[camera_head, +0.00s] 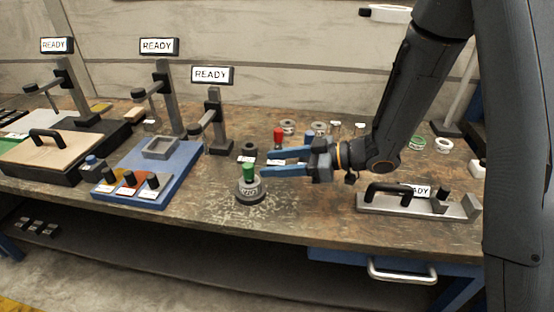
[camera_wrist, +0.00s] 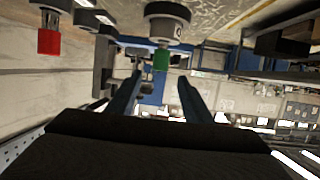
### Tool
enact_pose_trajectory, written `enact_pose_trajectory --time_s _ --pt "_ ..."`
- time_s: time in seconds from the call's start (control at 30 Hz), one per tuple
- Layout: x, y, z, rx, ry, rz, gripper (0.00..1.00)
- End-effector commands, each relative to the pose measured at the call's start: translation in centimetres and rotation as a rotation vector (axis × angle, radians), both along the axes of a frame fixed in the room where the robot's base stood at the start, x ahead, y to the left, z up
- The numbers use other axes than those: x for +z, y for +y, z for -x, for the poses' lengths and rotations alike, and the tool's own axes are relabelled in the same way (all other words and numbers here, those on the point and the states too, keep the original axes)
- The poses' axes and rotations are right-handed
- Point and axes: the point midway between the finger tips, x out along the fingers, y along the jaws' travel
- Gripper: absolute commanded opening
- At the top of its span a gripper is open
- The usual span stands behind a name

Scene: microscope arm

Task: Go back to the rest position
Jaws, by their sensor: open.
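My gripper (camera_head: 267,163) hangs over the right-middle of the workbench with its two blue fingers apart and pointing left. It is empty. A round dark base with a green knob (camera_head: 249,173) stands upright on the bench just left of the fingertips. In the wrist view my open fingers (camera_wrist: 159,82) show with the green knob (camera_wrist: 161,58) beyond their tips and between them in the picture. I cannot tell whether a finger touches the knob.
A red-topped item (camera_head: 278,135) stands behind my fingers. A blue tray (camera_head: 130,192), several stands with READY signs (camera_head: 210,75) and a black-handled box (camera_head: 60,165) are at left. A metal plate with a black handle (camera_head: 420,205) lies below my wrist at right.

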Motion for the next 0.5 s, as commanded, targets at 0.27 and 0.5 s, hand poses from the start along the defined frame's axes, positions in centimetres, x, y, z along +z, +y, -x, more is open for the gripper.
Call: enact_pose_trajectory --time_s 0.27,0.5 --pt "0.1 -1.0 -1.9 -0.092 -0.025 0.057 0.46" --pt "0.6 -9.7 -8.1 -0.564 -0.023 0.346 0.46"
